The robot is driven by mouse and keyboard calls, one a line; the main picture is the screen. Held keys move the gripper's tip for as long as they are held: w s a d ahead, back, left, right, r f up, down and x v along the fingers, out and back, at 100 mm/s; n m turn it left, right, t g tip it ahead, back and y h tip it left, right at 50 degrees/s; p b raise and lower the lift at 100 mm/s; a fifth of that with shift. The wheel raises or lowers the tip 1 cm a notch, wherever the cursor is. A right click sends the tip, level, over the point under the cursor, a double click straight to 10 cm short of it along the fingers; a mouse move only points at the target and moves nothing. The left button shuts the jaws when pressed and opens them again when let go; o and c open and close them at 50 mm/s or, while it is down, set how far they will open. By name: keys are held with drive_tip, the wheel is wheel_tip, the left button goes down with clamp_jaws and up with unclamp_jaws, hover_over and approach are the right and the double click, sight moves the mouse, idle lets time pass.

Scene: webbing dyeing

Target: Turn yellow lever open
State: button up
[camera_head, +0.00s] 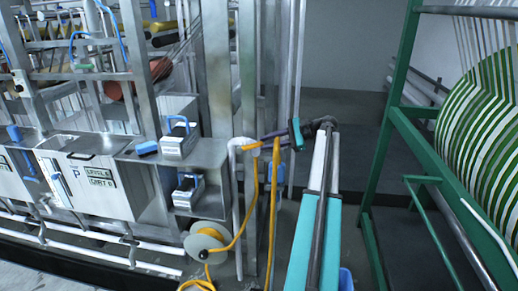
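A short yellow-orange bar (267,138) shows near the middle, just right of the bent top of a white pipe (237,165). It looks like the yellow lever, but it is small and I cannot tell its setting. My teal arm rises from the bottom centre to a dark joint. A small teal and dark piece (296,133) left of that joint, close to the bar's right end, seems to be my arm's far end. The fingers are too small to make out, and I cannot tell whether they touch the bar.
Yellow hoses (274,200) hang below the bar, and one runs to a pale reel (208,241). A steel machine with boxes with blue handles (181,136) fills the left. A green frame (390,130) holds a green-and-white striped roll (480,130) at right. Dark floor lies behind.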

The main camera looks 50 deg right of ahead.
drive_tip(key=b+v, duration=0.1)
drive_tip(key=v, duration=0.5)
drive_tip(key=shift+s, duration=0.15)
drive_tip(key=shift+d, duration=0.1)
